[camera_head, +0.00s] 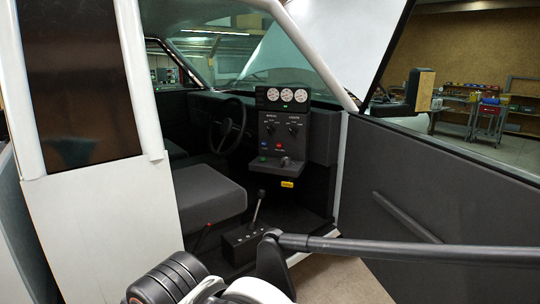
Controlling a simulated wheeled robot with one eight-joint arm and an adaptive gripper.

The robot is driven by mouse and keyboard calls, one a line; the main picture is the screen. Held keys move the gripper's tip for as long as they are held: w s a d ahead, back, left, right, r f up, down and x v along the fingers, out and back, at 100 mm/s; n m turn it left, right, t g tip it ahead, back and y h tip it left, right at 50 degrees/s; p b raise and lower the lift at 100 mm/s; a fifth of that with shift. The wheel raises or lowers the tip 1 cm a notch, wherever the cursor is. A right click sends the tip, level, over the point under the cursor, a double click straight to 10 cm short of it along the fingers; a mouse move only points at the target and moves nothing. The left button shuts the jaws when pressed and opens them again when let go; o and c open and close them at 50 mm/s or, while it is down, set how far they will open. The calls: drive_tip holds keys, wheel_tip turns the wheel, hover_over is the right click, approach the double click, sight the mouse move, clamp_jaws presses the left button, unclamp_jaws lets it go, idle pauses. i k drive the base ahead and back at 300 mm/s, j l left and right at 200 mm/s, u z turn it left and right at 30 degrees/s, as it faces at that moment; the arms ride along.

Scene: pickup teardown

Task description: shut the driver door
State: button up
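The driver door (445,200) stands wide open on the right, its dark inner panel facing me. A raised bar (406,216) runs slantwise across the panel. The door's front edge meets the cab near the white pillar, and its far end runs out of the picture on the right. The door opening (255,170) is uncovered, showing the seat and dashboard. Parts of my arm show along the bottom, and a dark bar crosses low in front of the door to the right edge. My gripper cannot be made out, so its contact with the door is hidden.
Inside the cab are a grey seat (207,193), a steering wheel (228,126), a gauge panel (282,125) and a floor lever (257,208). A white body panel (105,220) stands at left. Beyond the door are a workbench and red bins (490,108).

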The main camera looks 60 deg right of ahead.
sight(443, 145)
drive_tip(key=z, duration=3.05)
